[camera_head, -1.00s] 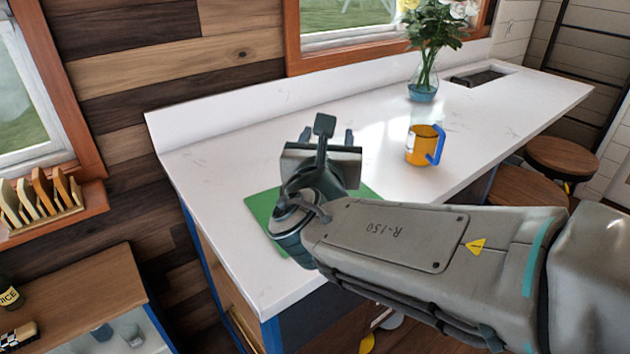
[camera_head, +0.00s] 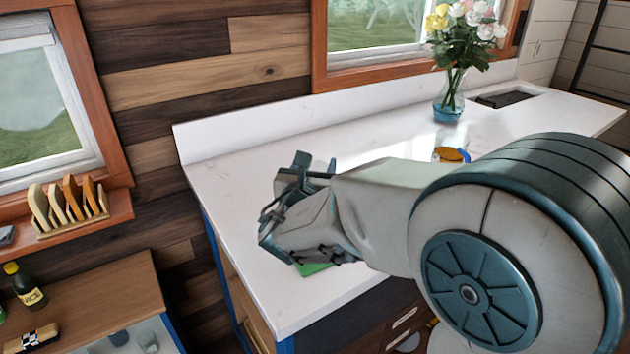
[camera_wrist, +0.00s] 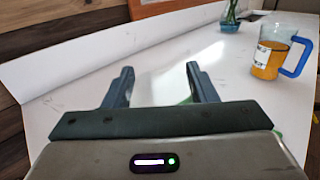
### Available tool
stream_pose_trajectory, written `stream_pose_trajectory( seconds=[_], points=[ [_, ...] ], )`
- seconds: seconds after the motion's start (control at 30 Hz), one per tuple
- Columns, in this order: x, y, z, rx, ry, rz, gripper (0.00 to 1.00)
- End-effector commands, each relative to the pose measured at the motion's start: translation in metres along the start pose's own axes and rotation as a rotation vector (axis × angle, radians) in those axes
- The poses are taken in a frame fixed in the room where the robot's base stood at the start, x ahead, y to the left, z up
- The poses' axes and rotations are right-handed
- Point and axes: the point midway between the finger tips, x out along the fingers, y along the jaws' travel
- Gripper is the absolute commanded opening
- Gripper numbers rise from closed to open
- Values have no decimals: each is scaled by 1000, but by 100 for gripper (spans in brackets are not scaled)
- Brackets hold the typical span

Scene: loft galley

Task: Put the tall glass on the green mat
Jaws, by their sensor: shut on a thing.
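My gripper (camera_head: 316,166) is over the near left part of the white counter. In the wrist view its two fingers (camera_wrist: 160,70) stand apart, shut on a see-through thing, which I take to be the tall glass (camera_wrist: 158,90). Its outline is very faint there, and my arm hides it in the head view. The green mat (camera_head: 314,268) lies on the counter, mostly hidden behind my gripper and arm. Only a small green edge shows below the gripper. A little green also shows by the right finger in the wrist view.
A clear mug with orange contents and a blue handle (camera_wrist: 268,60) stands to the right on the counter (camera_head: 235,200). A flower vase (camera_head: 449,105) stands farther back. A raised ledge and wall run along the back. The counter's left end is clear.

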Motion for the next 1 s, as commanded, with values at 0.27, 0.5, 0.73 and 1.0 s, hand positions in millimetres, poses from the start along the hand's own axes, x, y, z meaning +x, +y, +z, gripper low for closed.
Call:
stream_pose_trajectory(
  seconds=[0.27,0.5,0.73,1.0],
  points=[
    [2,2,-30,-4,2,0,11],
    [1,1,-41,0,-1,0,11],
    [1,1,-44,0,-1,0,11],
    [1,1,-44,0,0,0,74]
  ],
)
